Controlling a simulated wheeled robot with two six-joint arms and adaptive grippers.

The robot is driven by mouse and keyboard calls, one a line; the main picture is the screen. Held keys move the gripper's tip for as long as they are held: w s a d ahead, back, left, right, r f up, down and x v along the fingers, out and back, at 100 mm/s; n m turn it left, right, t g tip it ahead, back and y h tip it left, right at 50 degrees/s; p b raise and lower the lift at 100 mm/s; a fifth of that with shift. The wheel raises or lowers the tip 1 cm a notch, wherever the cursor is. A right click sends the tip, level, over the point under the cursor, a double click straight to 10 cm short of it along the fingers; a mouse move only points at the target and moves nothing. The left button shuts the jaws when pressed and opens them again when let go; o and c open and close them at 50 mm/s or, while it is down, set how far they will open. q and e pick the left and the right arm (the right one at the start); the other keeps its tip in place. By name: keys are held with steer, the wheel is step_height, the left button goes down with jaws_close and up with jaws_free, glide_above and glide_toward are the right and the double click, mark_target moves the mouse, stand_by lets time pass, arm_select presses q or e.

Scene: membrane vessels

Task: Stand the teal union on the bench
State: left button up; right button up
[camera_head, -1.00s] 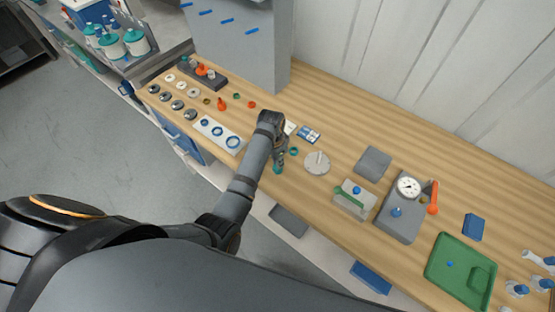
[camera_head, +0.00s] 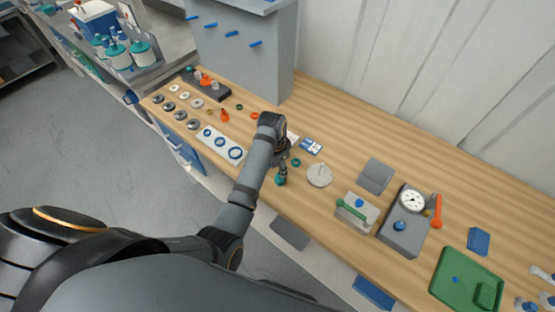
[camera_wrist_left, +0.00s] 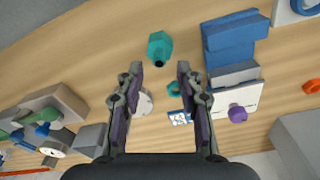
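The teal union (camera_head: 281,179) is on the wooden bench near its front edge, just below my left gripper in the head view. My right gripper is not in view.
A teal ring (camera_head: 296,162) and a pale round disc (camera_head: 319,175) lie right of the union. A blue block (camera_wrist_left: 232,40) is close by in the wrist view. A grey gauge box (camera_head: 403,236) and green tray (camera_head: 440,284) are farther right; a ring card (camera_head: 220,145) is left.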

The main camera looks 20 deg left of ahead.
mark_target(277, 179)
arm_select(q)
step_height(277, 179, up, 8)
steer(key=b, duration=0.1)
steer(key=shift+s+a+r, duration=0.2)
steer(key=shift+s+a, duration=0.05)
steer(key=shift+s, duration=0.05)
